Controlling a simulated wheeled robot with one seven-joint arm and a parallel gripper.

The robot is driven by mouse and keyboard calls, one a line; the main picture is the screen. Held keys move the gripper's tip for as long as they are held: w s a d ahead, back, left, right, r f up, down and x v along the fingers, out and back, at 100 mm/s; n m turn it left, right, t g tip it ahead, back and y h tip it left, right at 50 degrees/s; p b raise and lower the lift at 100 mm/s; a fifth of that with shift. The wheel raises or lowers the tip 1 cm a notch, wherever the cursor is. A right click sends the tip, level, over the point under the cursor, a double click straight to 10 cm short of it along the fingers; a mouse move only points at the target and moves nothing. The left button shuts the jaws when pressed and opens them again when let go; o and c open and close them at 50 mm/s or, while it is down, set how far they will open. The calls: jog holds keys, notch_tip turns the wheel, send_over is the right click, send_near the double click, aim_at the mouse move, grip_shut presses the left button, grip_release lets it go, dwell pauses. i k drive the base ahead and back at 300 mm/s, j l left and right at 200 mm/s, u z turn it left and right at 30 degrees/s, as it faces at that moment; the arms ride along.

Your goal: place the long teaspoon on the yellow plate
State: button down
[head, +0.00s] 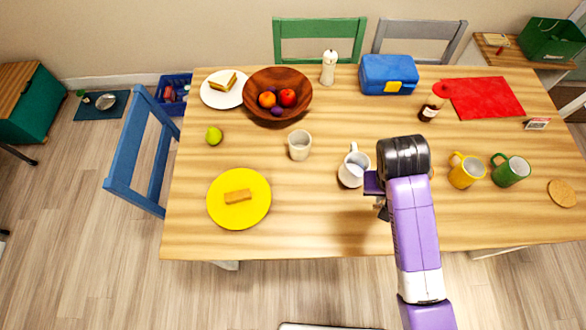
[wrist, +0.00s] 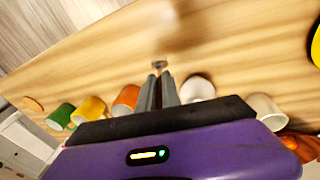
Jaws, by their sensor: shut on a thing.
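The yellow plate (head: 225,213) lies at the front left of the table with a small tan bar (head: 238,196) on it. Its yellow edge also shows at the right of the wrist view (wrist: 316,46). My gripper (head: 383,211) is over the front middle of the table, well to the right of the plate. In the wrist view my gripper (wrist: 160,76) is shut on a thin metal thing, the teaspoon (wrist: 158,64), with only a small end showing past the fingertips. In the head view my arm hides the spoon.
Yellow (head: 465,172) and green (head: 511,171) mugs stand to the right. An orange mug (wrist: 126,99) shows in the wrist view. Bare table lies between jug and plate.

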aim_at(239, 189)
jog(key=l+u, duration=0.25)
jog(key=u, duration=0.15)
jog(key=l+u, duration=0.25)
jog(key=u, duration=0.2)
jog(key=l+u, duration=0.25)
jog(key=u, duration=0.15)
jog(key=l+u, duration=0.25)
jog(key=u, duration=0.15)
